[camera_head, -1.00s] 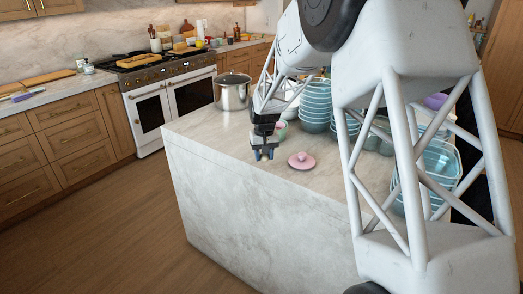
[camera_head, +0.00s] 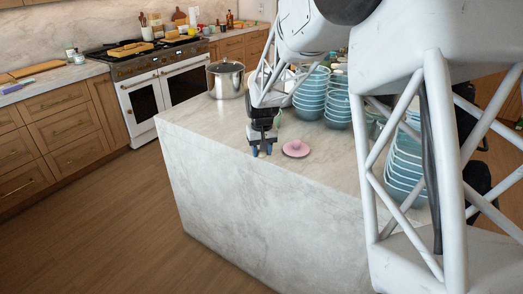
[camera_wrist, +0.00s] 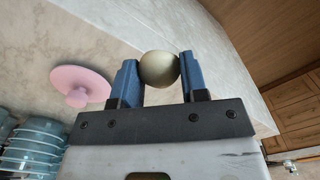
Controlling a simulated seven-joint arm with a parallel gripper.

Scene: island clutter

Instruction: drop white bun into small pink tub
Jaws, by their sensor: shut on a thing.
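My gripper (camera_head: 262,151) is over the front part of the island counter, left of a pink disc-shaped lid with a knob (camera_head: 295,149). In the wrist view my gripper (camera_wrist: 159,75) is shut on a pale, rounded bun (camera_wrist: 159,69), held between the blue fingertips. The bun is too small to make out in the head view. The pink lid also shows in the wrist view (camera_wrist: 80,85), left of the fingers and apart from them. I cannot make out the small pink tub; the arm may hide it.
A steel pot (camera_head: 225,80) stands at the counter's far left corner. Stacks of blue bowls (camera_head: 312,95) stand behind the lid, and more bowls (camera_head: 404,165) are at right, partly behind my arm. The counter's front left is bare.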

